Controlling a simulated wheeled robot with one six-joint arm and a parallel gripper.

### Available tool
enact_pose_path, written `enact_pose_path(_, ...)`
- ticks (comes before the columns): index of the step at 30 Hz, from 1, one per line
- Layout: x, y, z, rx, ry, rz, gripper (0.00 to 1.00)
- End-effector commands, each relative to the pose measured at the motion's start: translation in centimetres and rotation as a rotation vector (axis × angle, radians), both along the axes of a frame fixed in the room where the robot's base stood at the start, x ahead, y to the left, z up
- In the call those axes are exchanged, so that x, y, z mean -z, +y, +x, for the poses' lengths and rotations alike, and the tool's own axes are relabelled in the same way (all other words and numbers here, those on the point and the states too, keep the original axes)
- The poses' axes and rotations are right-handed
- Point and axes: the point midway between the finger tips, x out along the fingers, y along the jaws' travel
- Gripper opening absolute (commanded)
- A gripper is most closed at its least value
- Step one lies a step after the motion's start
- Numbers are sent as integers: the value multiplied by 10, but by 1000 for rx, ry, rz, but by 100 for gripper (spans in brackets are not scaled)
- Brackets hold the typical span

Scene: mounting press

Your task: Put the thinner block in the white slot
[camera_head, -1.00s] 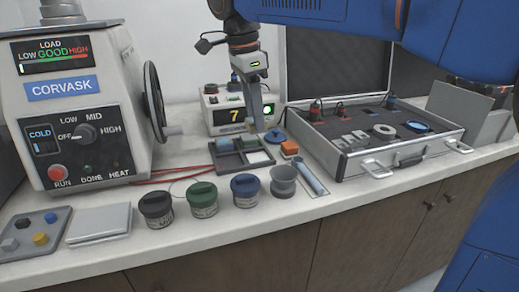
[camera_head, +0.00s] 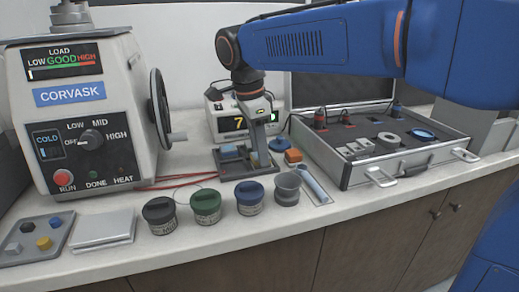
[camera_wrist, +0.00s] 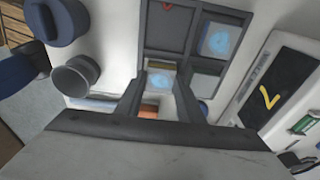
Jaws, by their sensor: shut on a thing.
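The dark tray (camera_head: 224,175) has several compartments. A blue-topped block (camera_head: 230,152) sits in its back-left compartment; it also shows in the wrist view (camera_wrist: 220,42). My gripper (camera_head: 262,163) is down at the tray's front-right compartment, where the white slot lies. In the wrist view my gripper (camera_wrist: 160,92) is shut on a pale block with a blue mark (camera_wrist: 160,79), framed by that compartment. The white slot is mostly hidden by the block and fingers. I cannot tell whether the block touches its floor.
An orange block (camera_head: 293,155) and a blue round piece (camera_head: 279,144) lie just right of the tray. Lidded jars (camera_head: 206,206) and a grey cup (camera_head: 287,188) stand in front. The display box (camera_head: 228,122) is behind; an open case (camera_head: 400,150) stands to the right.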

Motion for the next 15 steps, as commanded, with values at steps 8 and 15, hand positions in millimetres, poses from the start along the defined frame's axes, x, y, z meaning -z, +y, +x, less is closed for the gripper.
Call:
enact_pose_path(8, 2, 0, 0, 0, 0, 0, 53)
enact_pose_path(15, 1, 0, 0, 0, 0, 0, 53)
